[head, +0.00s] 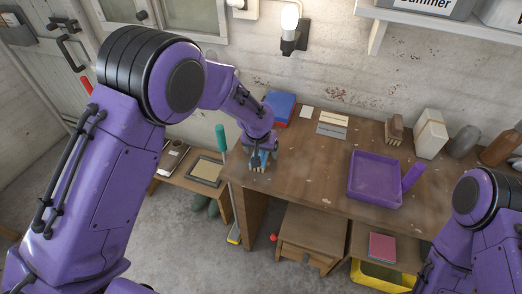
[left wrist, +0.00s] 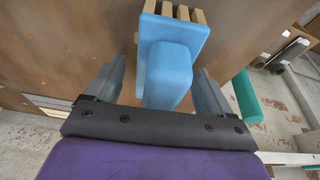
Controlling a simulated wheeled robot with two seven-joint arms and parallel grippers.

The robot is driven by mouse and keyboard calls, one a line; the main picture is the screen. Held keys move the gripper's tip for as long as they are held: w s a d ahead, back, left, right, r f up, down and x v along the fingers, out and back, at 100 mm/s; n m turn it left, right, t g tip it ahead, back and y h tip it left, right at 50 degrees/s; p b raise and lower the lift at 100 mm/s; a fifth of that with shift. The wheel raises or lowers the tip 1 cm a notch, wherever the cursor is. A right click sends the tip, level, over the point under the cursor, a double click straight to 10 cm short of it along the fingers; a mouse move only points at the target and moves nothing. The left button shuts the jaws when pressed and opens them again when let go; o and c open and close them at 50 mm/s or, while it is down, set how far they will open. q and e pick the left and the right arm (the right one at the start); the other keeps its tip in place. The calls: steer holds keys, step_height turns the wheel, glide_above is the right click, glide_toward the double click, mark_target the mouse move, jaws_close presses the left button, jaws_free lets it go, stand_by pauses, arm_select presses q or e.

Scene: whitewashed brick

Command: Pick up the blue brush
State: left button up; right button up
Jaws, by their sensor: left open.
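The blue brush (left wrist: 168,70) has a light blue handle and block with pale bristle tufts at the far end. In the left wrist view its handle lies between the two fingers of my left gripper (left wrist: 161,76), with gaps showing on both sides. My left gripper is open around it. In the head view the brush (head: 257,159) shows in small part at the left end of the wooden table, with my left gripper (head: 261,157) over it and hiding much of it. My right arm shows at the lower right, its gripper outside the picture.
The wooden table (head: 315,170) holds a purple tray (head: 374,199), a blue and red box (head: 279,107), flat cards, a brown brush-like block (head: 394,132) and a pale box (head: 430,136). A teal cylinder (head: 220,138) stands by the left edge. A low bench (head: 194,184) is at left.

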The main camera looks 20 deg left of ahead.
arm_select(q)
steer(key=shift+f, duration=0.2)
steer(key=c, duration=1.1)
steer(key=shift+r, duration=0.15)
steer(key=shift+w+r+b, duration=0.1)
steer(key=shift+r+b, duration=0.15)
steer(key=shift+b, duration=0.1)
steer(key=v, duration=0.1)
steer(key=b+v, duration=0.1)
steer(key=v, duration=0.1)
steer(key=shift+w+d+r, duration=0.15)
steer(key=shift+d+r, duration=0.05)
steer(key=shift+d, duration=0.05)
steer(key=s+d+r, duration=0.2)
steer(key=s+r, duration=0.1)
steer(key=s+d+r+b, duration=0.1)
steer(key=s+d+r, duration=0.2)
steer(key=s, duration=0.1)
steer(key=s+d+r+b, duration=0.1)
steer(key=s+d+r, duration=0.1)
steer(key=s+r, duration=0.1)
steer(key=shift+s+d, duration=0.35)
steer(key=shift+s, duration=0.1)
